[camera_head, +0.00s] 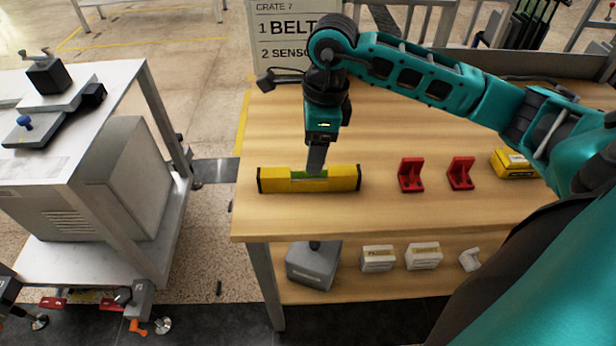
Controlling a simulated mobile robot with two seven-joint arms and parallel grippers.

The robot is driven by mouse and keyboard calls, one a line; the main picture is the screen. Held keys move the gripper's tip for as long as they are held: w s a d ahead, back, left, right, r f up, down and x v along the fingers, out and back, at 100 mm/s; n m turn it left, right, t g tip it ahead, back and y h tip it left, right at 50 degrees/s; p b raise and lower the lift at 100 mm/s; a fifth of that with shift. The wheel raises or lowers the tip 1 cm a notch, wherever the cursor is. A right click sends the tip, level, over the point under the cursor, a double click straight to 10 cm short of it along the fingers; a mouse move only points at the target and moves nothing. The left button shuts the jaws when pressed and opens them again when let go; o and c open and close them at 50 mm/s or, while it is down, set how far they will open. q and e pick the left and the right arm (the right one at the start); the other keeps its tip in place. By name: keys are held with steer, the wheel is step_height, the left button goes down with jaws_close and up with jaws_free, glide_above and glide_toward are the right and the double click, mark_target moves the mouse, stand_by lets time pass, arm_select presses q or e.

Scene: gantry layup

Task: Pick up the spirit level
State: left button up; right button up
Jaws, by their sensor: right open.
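The spirit level (340,180) is a yellow bar with black end caps and a green vial window at its middle. It lies lengthwise across the left part of the wooden table (385,220), near its front edge. My right gripper (315,170) points straight down at the middle of the level. Its fingers overlap the vial window in this view, so I cannot tell if they touch the level or stand just above or behind it. The jaws are open. My left gripper does not show.
Two red brackets (411,175) (461,174) and a yellow box (513,164) stand right of the level. A sign (283,35) stands behind the table. The lower shelf holds a grey object (314,266) and white boxes (378,259). A metal cart (110,110) stands left, across a gap.

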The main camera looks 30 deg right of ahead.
mark_target(309, 179)
steer(key=f, duration=0.7)
steer(key=shift+w+a+f, duration=0.3)
steer(key=shift+w+f, duration=0.05)
steer(key=shift+f, duration=0.05)
jaws_close()
steer(key=shift+r, duration=0.1)
